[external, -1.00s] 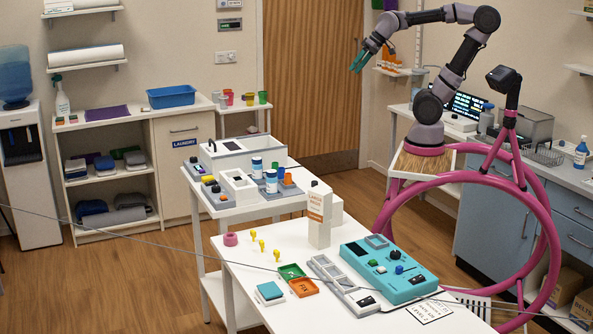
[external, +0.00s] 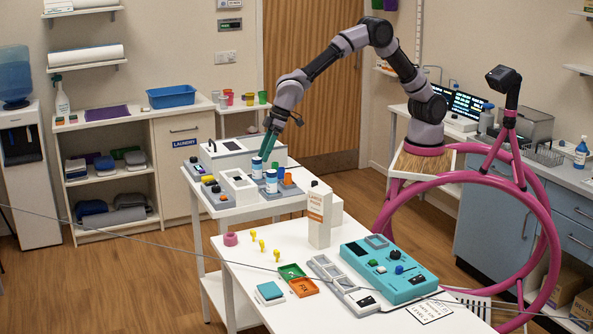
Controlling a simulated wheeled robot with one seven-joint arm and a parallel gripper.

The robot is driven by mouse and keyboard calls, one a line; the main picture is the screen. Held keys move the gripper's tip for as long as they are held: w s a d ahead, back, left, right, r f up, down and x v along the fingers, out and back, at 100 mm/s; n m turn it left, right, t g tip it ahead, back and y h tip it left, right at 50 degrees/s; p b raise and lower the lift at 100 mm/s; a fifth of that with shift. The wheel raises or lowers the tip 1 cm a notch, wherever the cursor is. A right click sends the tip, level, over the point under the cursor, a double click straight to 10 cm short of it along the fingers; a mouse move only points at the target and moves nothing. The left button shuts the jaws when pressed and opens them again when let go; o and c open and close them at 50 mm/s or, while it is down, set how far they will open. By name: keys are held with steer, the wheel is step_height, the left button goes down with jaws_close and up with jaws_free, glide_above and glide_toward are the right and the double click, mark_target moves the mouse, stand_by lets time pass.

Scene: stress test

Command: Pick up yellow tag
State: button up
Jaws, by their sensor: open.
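Several small yellow pieces stand in a short row on the white front table (external: 245,275), left of the white carton; one of them (external: 276,255) is nearest the green tray. They look like yellow tags or pegs, too small to tell exactly. My gripper (external: 266,150) is open, with teal fingers pointing down. It is above the rear white table (external: 225,212), close over the blue-and-white jars (external: 257,168). It is well behind and above the yellow pieces and touches none of them. I see nothing between its fingers.
A tall white carton (external: 319,220) stands right of the yellow pieces. A pink roll (external: 230,239) is to their left. A green tray (external: 290,271), an orange tray (external: 304,287) and a teal control box (external: 388,272) lie nearby. A thin cable crosses the view.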

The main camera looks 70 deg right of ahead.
steer(key=s+a+f+n, duration=0.2)
steer(key=s+a+f, duration=0.3)
steer(key=a+f, duration=0.5)
steer(key=n, duration=0.2)
glide_above(277, 250)
step_height(277, 250, down, 9)
steer(key=shift+g, duration=0.4)
steer(key=f, duration=0.4)
steer(key=shift+s+d+f, duration=0.35)
steer(key=shift+f, duration=0.05)
steer(key=x, duration=0.5)
steer(key=shift+s+d+f, duration=0.1)
steer(key=shift+s+d, duration=0.05)
steer(key=shift+d, duration=0.15)
jaws_close()
